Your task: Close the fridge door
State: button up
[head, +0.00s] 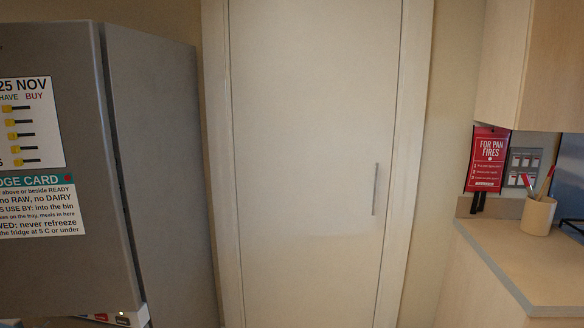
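The grey fridge stands at the left edge of the head view, cut off by the frame. Its door (75,257) carries a white chart and a card. The fridge's side wall (160,170) runs back to the right of the door. A thin dark line runs down between door and side wall; I cannot tell from it whether the door is fully shut or slightly ajar. No handle of the fridge shows. My gripper is not in view.
A tall cream door (305,130) with a vertical handle (375,190) faces me, closed. At right, a counter (530,262) holds a cup (538,216) with utensils, below a wall cupboard (510,60). A white part with small labels (120,319) shows below the fridge door.

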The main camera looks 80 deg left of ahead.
aim_at(64, 251)
jog(key=u, duration=4.35)
jog(key=k, duration=0.35)
jog(key=u, duration=1.4)
jog(key=i, duration=0.55)
jog(key=z, duration=0.55)
jog(key=i, duration=0.75)
jog(key=z, duration=0.8)
